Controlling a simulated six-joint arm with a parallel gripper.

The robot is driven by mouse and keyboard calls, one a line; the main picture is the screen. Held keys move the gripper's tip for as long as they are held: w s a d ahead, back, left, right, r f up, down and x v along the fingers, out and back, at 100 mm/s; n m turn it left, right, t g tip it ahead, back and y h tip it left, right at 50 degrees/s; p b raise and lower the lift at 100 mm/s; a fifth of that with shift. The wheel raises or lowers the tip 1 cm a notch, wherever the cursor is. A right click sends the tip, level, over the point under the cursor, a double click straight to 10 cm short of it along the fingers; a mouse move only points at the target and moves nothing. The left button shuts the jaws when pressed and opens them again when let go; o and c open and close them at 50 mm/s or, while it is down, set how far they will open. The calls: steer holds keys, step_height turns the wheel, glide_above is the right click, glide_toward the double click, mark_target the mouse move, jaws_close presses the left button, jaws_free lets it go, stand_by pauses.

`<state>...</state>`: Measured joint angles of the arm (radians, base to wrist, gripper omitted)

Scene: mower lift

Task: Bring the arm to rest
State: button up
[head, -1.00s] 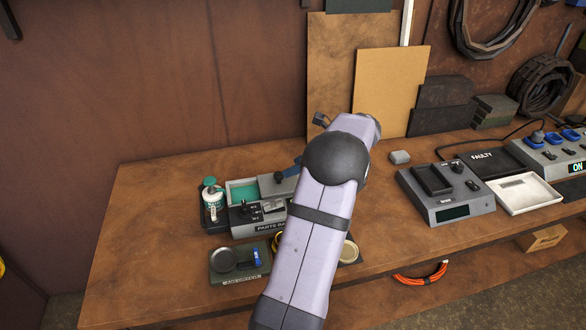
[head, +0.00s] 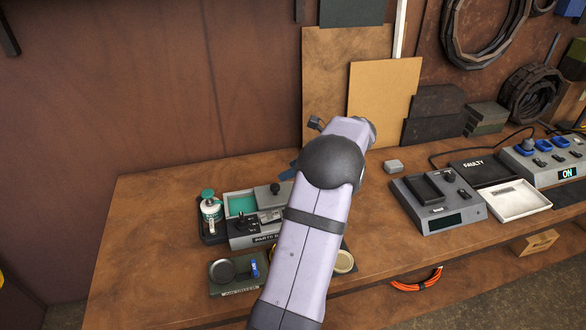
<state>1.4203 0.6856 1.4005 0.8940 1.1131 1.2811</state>
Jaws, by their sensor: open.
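My arm (head: 303,240) rises from the bottom edge to a dark round joint (head: 332,163) above the bench. The end of the arm is mostly hidden behind this joint. A small blue piece (head: 288,173) sticks out at its left, apparently part of my gripper, and a dark block (head: 316,123) shows at its upper left. The jaws and the space between them cannot be made out. No held thing shows.
The bench (head: 150,240) has a grey parts unit (head: 243,240), a cup with a teal lid (head: 210,207) and a green tray (head: 232,289) left of my arm. A grey device (head: 437,203), white tray (head: 518,201) and "FAULTY" tray (head: 483,170) stand right. The bench's left end is clear.

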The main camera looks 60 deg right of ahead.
step_height(320, 180, up, 13)
steer(key=p, duration=1.2)
stand_by(0.5)
steer(key=shift+s+f, duration=0.1)
steer(key=shift+s, duration=0.05)
steer(key=s+d+p, duration=0.1)
steer(key=s, duration=0.7)
steer(key=s+d+p, duration=0.1)
steer(key=s+d, duration=0.1)
steer(key=s, duration=0.6)
steer(key=shift+s+d, duration=0.25)
stand_by(0.3)
stand_by(0.4)
